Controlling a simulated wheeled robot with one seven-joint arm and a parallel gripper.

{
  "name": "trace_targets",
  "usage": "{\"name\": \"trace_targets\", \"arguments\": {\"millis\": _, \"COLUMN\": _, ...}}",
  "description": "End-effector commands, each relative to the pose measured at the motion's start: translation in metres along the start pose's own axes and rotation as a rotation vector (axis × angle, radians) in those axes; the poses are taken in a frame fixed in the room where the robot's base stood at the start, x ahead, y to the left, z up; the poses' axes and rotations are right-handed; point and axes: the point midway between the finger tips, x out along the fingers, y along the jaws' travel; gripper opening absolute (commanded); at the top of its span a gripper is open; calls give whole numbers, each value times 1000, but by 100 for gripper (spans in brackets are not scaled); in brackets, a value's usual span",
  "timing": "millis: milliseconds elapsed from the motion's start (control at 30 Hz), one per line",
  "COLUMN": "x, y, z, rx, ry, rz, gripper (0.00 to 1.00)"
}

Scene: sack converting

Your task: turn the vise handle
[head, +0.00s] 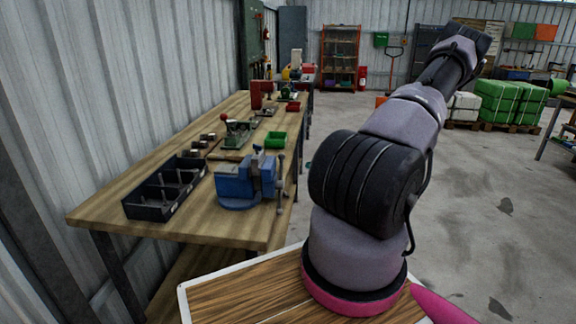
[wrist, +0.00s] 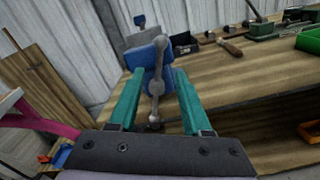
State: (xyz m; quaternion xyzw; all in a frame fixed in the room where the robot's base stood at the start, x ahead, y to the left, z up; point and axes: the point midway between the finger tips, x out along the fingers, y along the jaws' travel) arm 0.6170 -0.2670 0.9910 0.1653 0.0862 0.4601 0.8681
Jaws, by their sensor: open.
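The blue vise (head: 236,181) stands on the near right corner of the wooden workbench. Its grey bar handle (head: 280,178) hangs upright on the side facing the aisle, with a knob at each end. In the wrist view the vise (wrist: 146,54) is ahead, and the handle (wrist: 157,86) shows between the two teal fingers of my gripper (wrist: 158,75). The gripper is open and empty. In the head view no finger shows near the vise or handle, so the gripper appears apart from them; the exact distance cannot be told.
A black divided tray (head: 165,190) sits left of the vise on the workbench (head: 120,210). A green bin (head: 275,140) and a red-knobbed tool (head: 237,131) stand behind it. The concrete floor (head: 470,210) right of the bench is open.

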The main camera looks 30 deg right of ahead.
Motion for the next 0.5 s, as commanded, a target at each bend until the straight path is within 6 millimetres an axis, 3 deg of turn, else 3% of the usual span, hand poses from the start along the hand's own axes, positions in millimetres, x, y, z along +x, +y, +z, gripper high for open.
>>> {"name": "trace_targets", "arguments": {"millis": 300, "x": 60, "y": 1, "z": 0, "rx": -1, "ry": 3, "rz": 4, "gripper": 49}}
{"name": "trace_targets", "arguments": {"millis": 500, "x": 80, "y": 1, "z": 0, "rx": -1, "ry": 3, "rz": 3, "gripper": 49}}
